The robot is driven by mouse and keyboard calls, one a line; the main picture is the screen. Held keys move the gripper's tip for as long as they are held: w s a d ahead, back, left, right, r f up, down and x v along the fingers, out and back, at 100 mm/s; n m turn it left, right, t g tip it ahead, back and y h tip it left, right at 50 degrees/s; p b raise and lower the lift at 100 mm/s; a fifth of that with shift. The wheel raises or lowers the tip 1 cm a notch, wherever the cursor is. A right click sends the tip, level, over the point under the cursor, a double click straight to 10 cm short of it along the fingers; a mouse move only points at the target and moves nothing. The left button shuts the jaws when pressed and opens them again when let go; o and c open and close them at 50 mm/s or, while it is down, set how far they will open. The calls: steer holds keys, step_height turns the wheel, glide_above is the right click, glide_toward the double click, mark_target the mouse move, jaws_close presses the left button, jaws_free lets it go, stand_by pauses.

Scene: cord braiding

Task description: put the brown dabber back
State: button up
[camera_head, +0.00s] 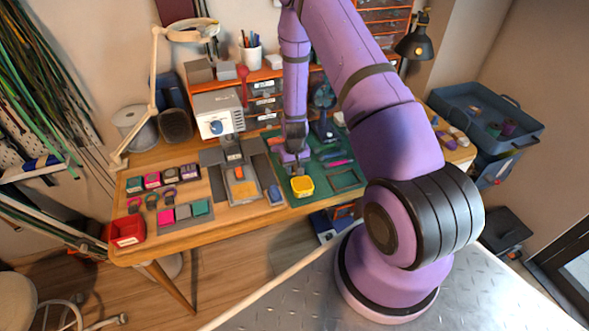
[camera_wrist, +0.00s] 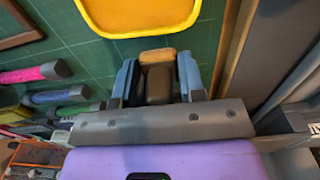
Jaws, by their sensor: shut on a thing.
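In the wrist view my gripper (camera_wrist: 157,82) is shut on the brown dabber (camera_wrist: 156,56). The dabber has a dark body between the two blue-grey fingers and a tan-brown end beyond them. In the head view my gripper (camera_head: 292,160) points down over the green mat (camera_head: 335,157), just behind a yellow tray (camera_head: 301,187). The dabber cannot be made out in the head view. In the wrist view the yellow tray (camera_wrist: 139,32) lies just past the dabber's tan end. I cannot tell whether the dabber touches the mat.
Pink and blue-grey tools (camera_wrist: 35,73) lie on the mat beside my gripper. A grey fixture (camera_head: 240,186) stands left of the mat. Ink pads (camera_head: 160,180) and a red bin (camera_head: 126,231) are at the table's left. Orange drawers (camera_head: 264,90) line the back.

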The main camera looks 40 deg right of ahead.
steer(key=shift+f, duration=0.35)
steer(key=shift+f, duration=0.1)
steer(key=o, duration=1)
